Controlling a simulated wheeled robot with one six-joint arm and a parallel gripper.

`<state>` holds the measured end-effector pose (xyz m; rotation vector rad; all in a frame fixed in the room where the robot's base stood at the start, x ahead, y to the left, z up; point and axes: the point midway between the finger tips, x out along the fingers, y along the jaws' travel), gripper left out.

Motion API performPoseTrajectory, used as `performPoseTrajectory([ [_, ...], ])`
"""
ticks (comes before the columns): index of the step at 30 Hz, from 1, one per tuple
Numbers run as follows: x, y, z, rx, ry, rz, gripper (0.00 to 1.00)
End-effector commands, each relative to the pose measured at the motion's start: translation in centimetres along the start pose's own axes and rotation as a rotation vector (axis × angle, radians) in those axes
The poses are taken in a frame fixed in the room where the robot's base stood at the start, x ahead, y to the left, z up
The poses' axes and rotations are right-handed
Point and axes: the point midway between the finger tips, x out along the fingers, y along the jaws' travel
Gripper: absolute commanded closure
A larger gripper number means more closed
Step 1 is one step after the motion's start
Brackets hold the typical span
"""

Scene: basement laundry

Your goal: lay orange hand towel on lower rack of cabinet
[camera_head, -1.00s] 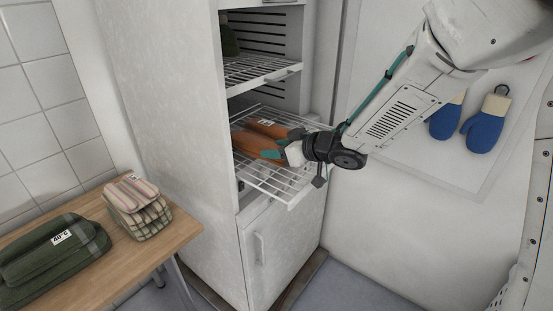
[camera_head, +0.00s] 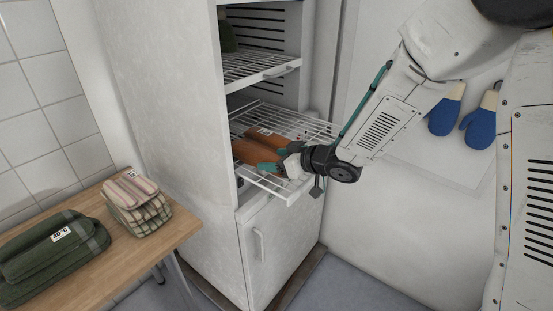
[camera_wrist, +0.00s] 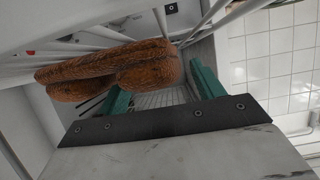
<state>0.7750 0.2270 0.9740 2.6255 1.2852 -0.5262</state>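The orange hand towel (camera_head: 252,154) is a folded bundle with a white label. It lies on the lower rack (camera_head: 263,185) of the tall white cabinet (camera_head: 165,110), which stands open. My gripper (camera_head: 276,160) is at the towel's right end, over the rack. In the wrist view, its two teal fingers (camera_wrist: 162,90) stand wide apart. The towel (camera_wrist: 110,68) crosses in front of the left finger, and the right finger is clear of it. Whether the left finger touches the towel I cannot tell.
An upper wire rack (camera_head: 258,68) sits above, with a dark green item (camera_head: 228,38) on it. A wooden table (camera_head: 110,262) at left holds a green towel (camera_head: 50,258) and a checked stack (camera_head: 138,205). Blue mitts (camera_head: 480,128) hang on the right wall.

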Motion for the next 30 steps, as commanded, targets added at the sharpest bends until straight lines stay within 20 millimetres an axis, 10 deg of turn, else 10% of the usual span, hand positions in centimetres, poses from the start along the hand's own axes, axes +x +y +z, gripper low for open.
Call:
performPoseTrajectory([
  [8,-1.0,0.1,-0.3,0.001,0.000,0.002,0.33],
  [21,-9.8,0.1,-0.3,-0.001,0.002,0.003,0.33],
  [30,-12.1,0.0,-0.3,0.000,0.000,0.000,0.33],
])
